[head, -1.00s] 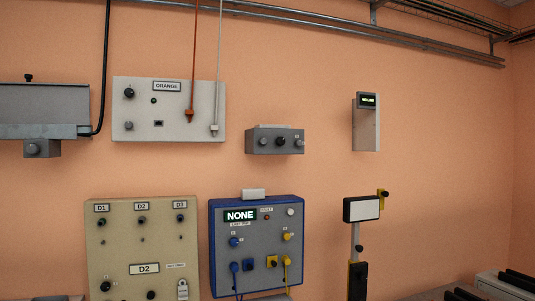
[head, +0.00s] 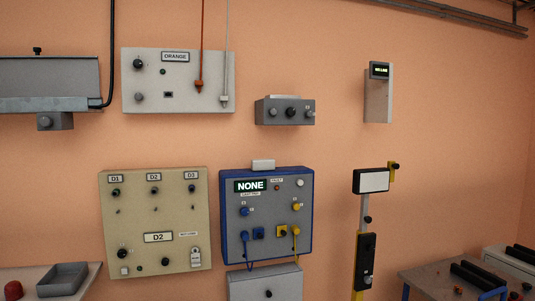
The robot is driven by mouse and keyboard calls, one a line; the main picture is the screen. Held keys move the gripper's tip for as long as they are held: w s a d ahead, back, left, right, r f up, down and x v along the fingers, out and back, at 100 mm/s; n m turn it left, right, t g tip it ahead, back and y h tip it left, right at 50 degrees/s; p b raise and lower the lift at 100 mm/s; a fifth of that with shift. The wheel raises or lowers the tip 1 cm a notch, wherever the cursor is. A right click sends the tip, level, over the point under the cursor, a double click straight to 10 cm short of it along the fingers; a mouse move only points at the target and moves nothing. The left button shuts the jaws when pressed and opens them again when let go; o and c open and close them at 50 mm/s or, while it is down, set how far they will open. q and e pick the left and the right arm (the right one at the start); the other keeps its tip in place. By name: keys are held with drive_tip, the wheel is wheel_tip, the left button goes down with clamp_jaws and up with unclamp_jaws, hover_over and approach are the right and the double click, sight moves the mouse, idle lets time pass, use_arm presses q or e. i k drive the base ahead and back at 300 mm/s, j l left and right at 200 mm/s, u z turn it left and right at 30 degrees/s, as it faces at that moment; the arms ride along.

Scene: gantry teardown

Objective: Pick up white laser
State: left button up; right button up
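Neither of my grippers is in view. I cannot tell for sure which thing is the white laser. A pale upright wall unit (head: 377,98) with a small green-lit display hangs at the upper right; its text is too small to read surely. Below it, a black-framed box with a white face (head: 373,181) sits on a post (head: 364,215) with yellow and black parts. A small whitish block (head: 263,165) sits on top of the blue-edged panel (head: 307,230) reading NONE.
A table (head: 412,282) with dark parts stands at lower right, beside a pale box (head: 511,262). A grey tray (head: 63,279) and a red object (head: 13,290) are at lower left. Wall panels marked ORANGE (head: 146,97) and D2 (head: 133,215) hang on the left.

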sight(261, 165)
drive_tip(key=i+j, duration=0.15)
drive_tip(key=j, duration=0.25)
drive_tip(key=i+j, duration=0.15)
drive_tip(key=j, duration=0.25)
drive_tip(key=i+j+z, duration=0.1)
drive_tip(key=j, duration=0.25)
drive_tip(key=i+j, duration=0.2)
drive_tip(key=j, duration=0.2)
drive_tip(key=i+j, duration=0.15)
drive_tip(key=j, duration=0.25)
drive_tip(key=i+j, duration=0.1)
drive_tip(key=j, duration=0.3)
drive_tip(key=i+j+z, duration=0.1)
drive_tip(key=j, duration=0.35)
drive_tip(key=i+l, duration=0.05)
